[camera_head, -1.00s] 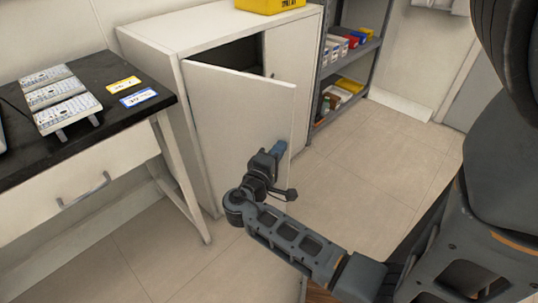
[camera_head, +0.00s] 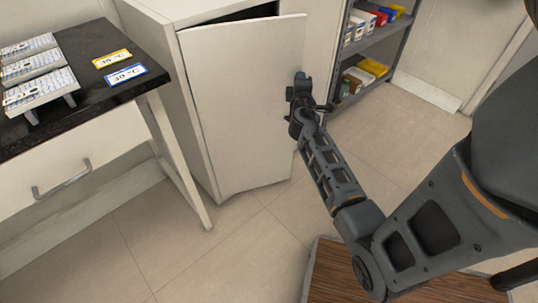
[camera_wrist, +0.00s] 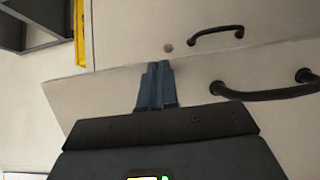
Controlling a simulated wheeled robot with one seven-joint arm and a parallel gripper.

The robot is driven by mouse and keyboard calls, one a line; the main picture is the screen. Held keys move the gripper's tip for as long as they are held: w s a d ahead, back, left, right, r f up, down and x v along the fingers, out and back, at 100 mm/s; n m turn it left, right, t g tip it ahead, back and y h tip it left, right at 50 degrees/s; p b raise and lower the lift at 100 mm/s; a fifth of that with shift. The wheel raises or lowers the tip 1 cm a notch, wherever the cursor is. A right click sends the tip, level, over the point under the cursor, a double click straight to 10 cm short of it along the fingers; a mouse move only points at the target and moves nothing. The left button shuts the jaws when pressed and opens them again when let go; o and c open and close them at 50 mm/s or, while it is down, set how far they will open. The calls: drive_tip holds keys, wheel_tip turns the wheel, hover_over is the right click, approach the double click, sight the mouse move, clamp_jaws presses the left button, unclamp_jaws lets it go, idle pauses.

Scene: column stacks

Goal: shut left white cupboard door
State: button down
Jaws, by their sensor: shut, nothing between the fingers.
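The left white cupboard door (camera_head: 245,100) stands partly open in the head view, with a dark gap along its top edge. In the wrist view this door (camera_wrist: 95,100) fills the lower area, with a black bar handle (camera_wrist: 270,92). My gripper (camera_head: 301,78) is at the outer face of the door near its free edge, on the handle side. In the wrist view the closed fingers of my gripper (camera_wrist: 155,85) point at the door's edge area, holding nothing. Whether they touch the door is unclear. The right door (camera_wrist: 130,30) with its handle (camera_wrist: 215,33) lies beyond the edge.
A shelf rack (camera_head: 375,55) with coloured boxes stands to the right.

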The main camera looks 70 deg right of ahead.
drive_tip(key=w+d+b, duration=0.2)
drive_tip(key=w+d, duration=0.4)
drive_tip(key=d, duration=0.2)
drive_tip(key=shift+w+d, duration=0.15)
drive_tip(key=shift+w, duration=0.1)
drive_tip(key=shift+s, duration=0.1)
drive_tip(key=s+a+p, duration=0.1)
drive_tip(key=s+a, duration=0.6)
drive_tip(key=s, duration=0.4)
drive_tip(key=shift+s+a, duration=0.2)
drive_tip(key=shift+s, duration=0.2)
